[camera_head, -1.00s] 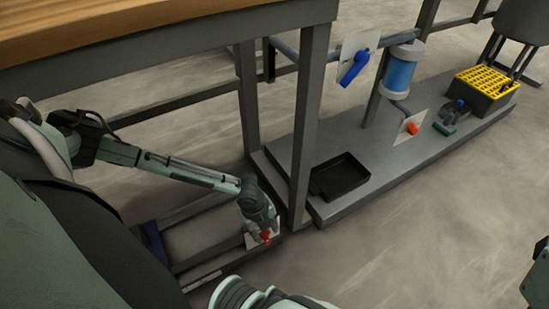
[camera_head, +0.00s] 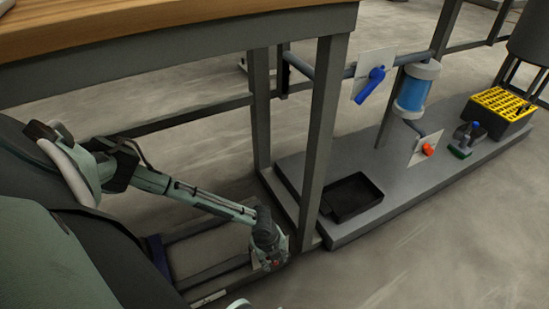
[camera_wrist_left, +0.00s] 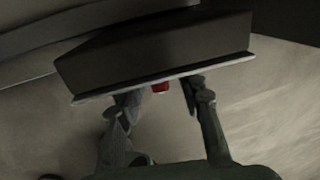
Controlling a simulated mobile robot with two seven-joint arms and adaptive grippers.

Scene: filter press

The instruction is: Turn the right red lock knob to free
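A red knob (camera_wrist_left: 160,87) shows on a pale plate (camera_wrist_left: 175,78) in the left wrist view. In the head view only a small bit of red (camera_head: 274,262) shows at my left gripper, which mostly hides the knob. My left gripper (camera_wrist_left: 160,97) is open, with one finger on each side of the knob and a gap visible on both sides. It also shows in the head view (camera_head: 273,260), low beside the table leg. My right gripper is not in view.
A wooden table (camera_head: 170,35) stands above my left arm on grey legs. To the right, a grey platform (camera_head: 400,200) carries a black tray (camera_head: 352,197), a blue lever (camera_head: 370,85), an orange-red knob (camera_head: 428,149) and a yellow-topped crate (camera_head: 500,104). Open floor lies at lower right.

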